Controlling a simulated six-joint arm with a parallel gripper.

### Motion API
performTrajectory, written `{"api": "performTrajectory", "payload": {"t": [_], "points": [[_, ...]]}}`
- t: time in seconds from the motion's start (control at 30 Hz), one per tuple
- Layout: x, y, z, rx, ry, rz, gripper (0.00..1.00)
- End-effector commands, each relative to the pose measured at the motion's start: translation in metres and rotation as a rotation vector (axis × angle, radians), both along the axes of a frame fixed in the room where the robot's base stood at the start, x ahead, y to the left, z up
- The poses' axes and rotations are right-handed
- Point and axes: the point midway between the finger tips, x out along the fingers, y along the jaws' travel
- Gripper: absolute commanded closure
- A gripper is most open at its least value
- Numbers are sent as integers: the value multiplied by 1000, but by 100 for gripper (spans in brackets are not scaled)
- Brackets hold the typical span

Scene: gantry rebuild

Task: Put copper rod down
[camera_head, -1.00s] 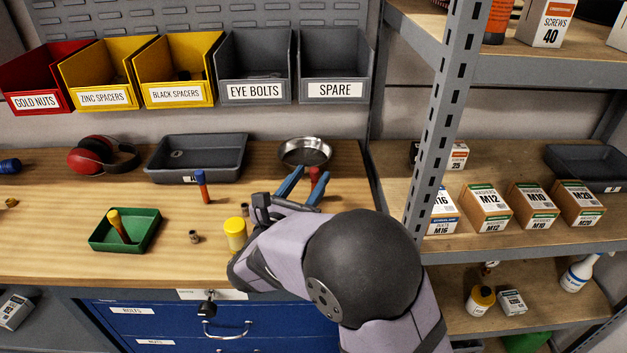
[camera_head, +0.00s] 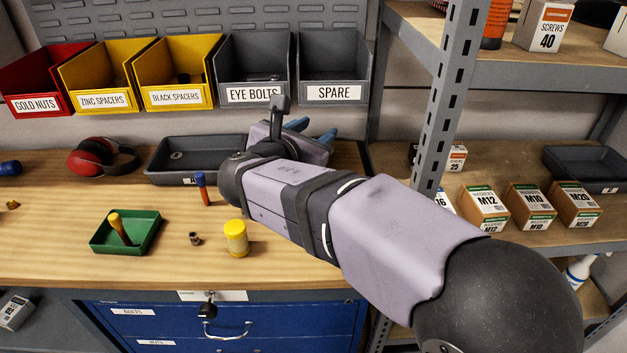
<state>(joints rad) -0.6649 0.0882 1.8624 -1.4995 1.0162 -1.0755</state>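My gripper (camera_head: 314,131) is at the back of the workbench, in front of the wall below the eye bolts and spare bins. Its two blue fingers show only in part behind my wrist, and what is between them is hidden. I cannot make out a copper rod anywhere in view; it may be hidden by my arm. The round metal dish at the back of the bench is hidden behind my arm.
A grey tray (camera_head: 158,179), a red-and-blue upright piece (camera_head: 202,188), a yellow-capped jar (camera_head: 236,239), a small nut-like part (camera_head: 195,239) and a green tray (camera_head: 151,239) stand on the bench. Red ear muffs (camera_head: 88,160) lie at left. A shelf post (camera_head: 447,105) rises at right.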

Motion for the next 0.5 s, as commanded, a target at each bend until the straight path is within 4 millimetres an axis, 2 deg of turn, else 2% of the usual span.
{"api": "performTrajectory", "payload": {"t": [0.17,0.3,0.4,0.5], "points": [[-11,-3,-39,313,117,-41,61],[-25,9,-68,671,199,-107,61],[-35,24,-76,969,232,-175,61],[-39,40,-72,1273,234,-253,61]]}}
